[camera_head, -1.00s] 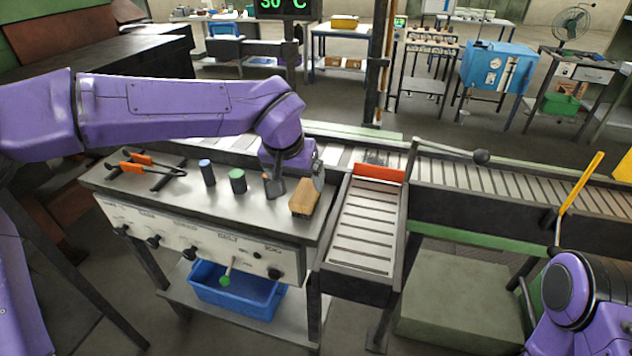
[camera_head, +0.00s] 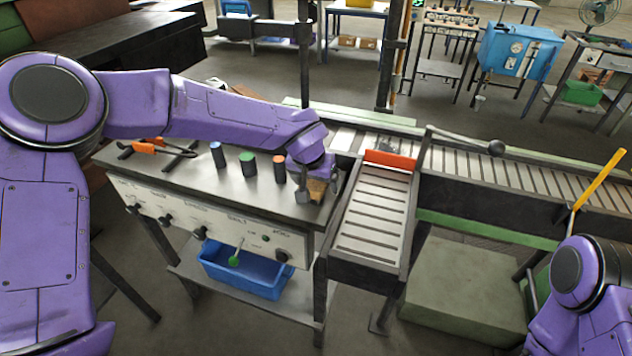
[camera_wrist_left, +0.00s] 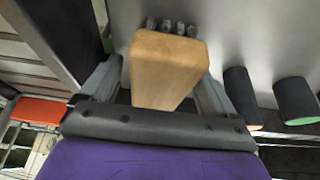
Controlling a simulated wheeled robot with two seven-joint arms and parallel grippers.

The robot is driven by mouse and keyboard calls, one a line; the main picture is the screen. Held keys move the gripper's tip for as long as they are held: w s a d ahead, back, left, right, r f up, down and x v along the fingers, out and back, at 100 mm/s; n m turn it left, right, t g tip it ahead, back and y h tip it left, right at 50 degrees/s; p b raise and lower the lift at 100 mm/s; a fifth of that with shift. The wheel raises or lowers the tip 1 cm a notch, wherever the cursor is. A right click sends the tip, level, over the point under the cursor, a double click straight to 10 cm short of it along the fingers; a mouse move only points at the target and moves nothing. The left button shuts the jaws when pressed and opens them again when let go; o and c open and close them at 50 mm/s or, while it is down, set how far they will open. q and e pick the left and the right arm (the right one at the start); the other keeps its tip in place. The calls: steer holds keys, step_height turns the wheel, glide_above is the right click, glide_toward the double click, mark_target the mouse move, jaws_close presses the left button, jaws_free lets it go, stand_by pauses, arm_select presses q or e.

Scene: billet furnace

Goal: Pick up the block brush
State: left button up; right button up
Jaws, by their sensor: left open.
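The block brush (camera_head: 317,189) is a light wooden block at the right end of the steel control bench (camera_head: 228,196); my left gripper partly hides it. In the left wrist view the brush (camera_wrist_left: 165,62) shows large, with dark bristle tufts at its far end. My left gripper (camera_head: 318,190) is open and low over the bench at the brush. In the wrist view the fingers of the left gripper (camera_wrist_left: 158,90) stand on either side of the block. I cannot tell whether they touch it. My right gripper is out of view.
Blue-, green- and orange-topped cylinders (camera_head: 248,164) stand left of the brush. Orange-handled tongs (camera_head: 155,147) lie at the bench's left. A roller chute (camera_head: 370,220) with a red stop (camera_head: 390,160) adjoins on the right. A blue bin (camera_head: 243,270) is below.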

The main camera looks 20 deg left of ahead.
arm_select(q)
steer(key=shift+f+p, duration=0.1)
steer(key=shift+p, duration=0.3)
steer(key=c, duration=1.1)
